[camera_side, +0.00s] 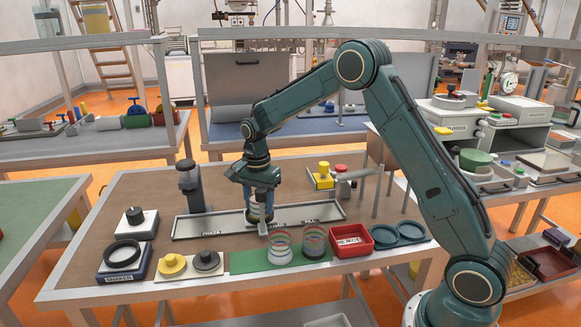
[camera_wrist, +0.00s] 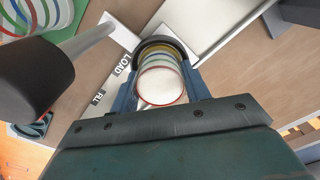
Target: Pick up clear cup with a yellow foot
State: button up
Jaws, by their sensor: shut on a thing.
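My gripper (camera_side: 260,212) is shut on a clear cup (camera_side: 256,211) over the long grey tray (camera_side: 190,229). In the wrist view, the cup (camera_wrist: 161,80) sits between the two blue fingers of my gripper (camera_wrist: 160,88). I look into its red-rimmed mouth and see coloured rings, a whitish inside and a yellowish band at the far end, near a dark round part. I cannot tell from the side view whether the cup touches the tray.
Two clear ringed cups (camera_side: 281,246) (camera_side: 314,242) stand on a green mat (camera_side: 247,262). A red bin (camera_side: 351,241) and teal rings (camera_side: 398,234) are right of them. Yellow and dark round lids (camera_side: 172,264) lie left. A dark post (camera_side: 190,185) stands behind the tray's left end.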

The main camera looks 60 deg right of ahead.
notch_tip(320, 180, up, 20)
dwell(0.6)
dwell(0.6)
jog(key=shift+r, duration=2.45)
jog(key=s+a, duration=0.3)
jog(key=a, duration=0.4)
jog(key=s+a, duration=0.4)
jog(key=a, duration=0.3)
notch_tip(320, 180, down, 20)
jog(key=shift+f, duration=0.2)
jog(key=shift+f, duration=0.15)
jog(key=shift+f, duration=2.2)
jog(key=shift+f, duration=0.35)
